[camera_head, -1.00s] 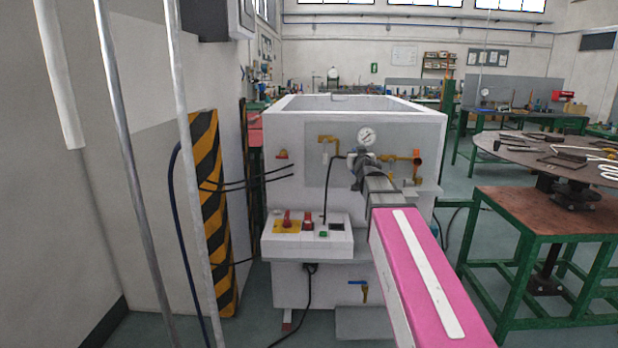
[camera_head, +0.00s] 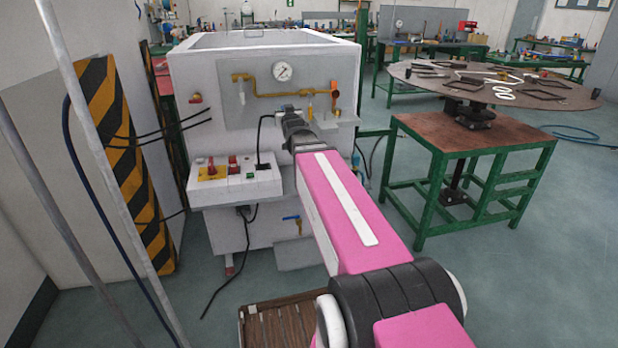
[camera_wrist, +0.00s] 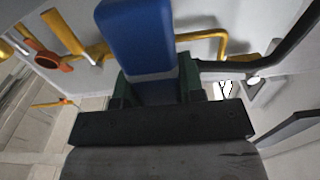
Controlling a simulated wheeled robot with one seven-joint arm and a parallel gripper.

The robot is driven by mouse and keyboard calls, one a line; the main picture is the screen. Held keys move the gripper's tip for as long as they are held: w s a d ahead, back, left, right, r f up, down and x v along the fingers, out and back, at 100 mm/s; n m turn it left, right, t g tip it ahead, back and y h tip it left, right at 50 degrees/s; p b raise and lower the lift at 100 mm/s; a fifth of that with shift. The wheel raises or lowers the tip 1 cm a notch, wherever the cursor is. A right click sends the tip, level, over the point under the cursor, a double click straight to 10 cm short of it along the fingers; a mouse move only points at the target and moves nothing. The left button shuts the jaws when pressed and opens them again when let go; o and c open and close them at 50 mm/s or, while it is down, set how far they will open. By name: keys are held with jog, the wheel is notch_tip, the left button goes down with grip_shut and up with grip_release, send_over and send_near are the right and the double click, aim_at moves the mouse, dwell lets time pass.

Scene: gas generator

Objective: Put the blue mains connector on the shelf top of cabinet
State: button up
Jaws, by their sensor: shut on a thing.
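The blue mains connector (camera_wrist: 137,38) fills the top middle of the wrist view. My gripper (camera_wrist: 155,88) is shut on it, with a dark green finger on each side. In the head view my gripper (camera_head: 290,118) is in front of the cabinet's instrument panel, and the connector is too small to make out there. The white cabinet (camera_head: 190,95) stands ahead, with a shelf (camera_head: 210,198) at its front carrying a control box. The cabinet's open top (camera_head: 262,36) is above the gripper.
A pressure gauge (camera_head: 282,71) and yellow pipes (camera_head: 262,95) are on the panel close to my gripper. A control box (camera_head: 232,178) has red switches. A green-framed table (camera_head: 460,140) stands right. A striped post (camera_head: 130,170) stands left.

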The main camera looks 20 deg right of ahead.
jog(key=s+d+f, duration=0.2)
jog(key=s+f, duration=0.5)
jog(key=f, duration=0.5)
jog(key=shift+w+d+f, duration=0.55)
jog(key=shift+d+f, duration=1.3)
jog(key=shift+w+d+f, duration=0.6)
jog(key=shift+d+f, duration=1.2)
jog(key=shift+d, duration=0.1)
jog(key=shift+w+d+f, duration=0.55)
jog(key=shift+d+f, duration=1.3)
jog(key=shift+f, duration=0.15)
jog(key=o, duration=1)
jog(key=shift+r, duration=0.2)
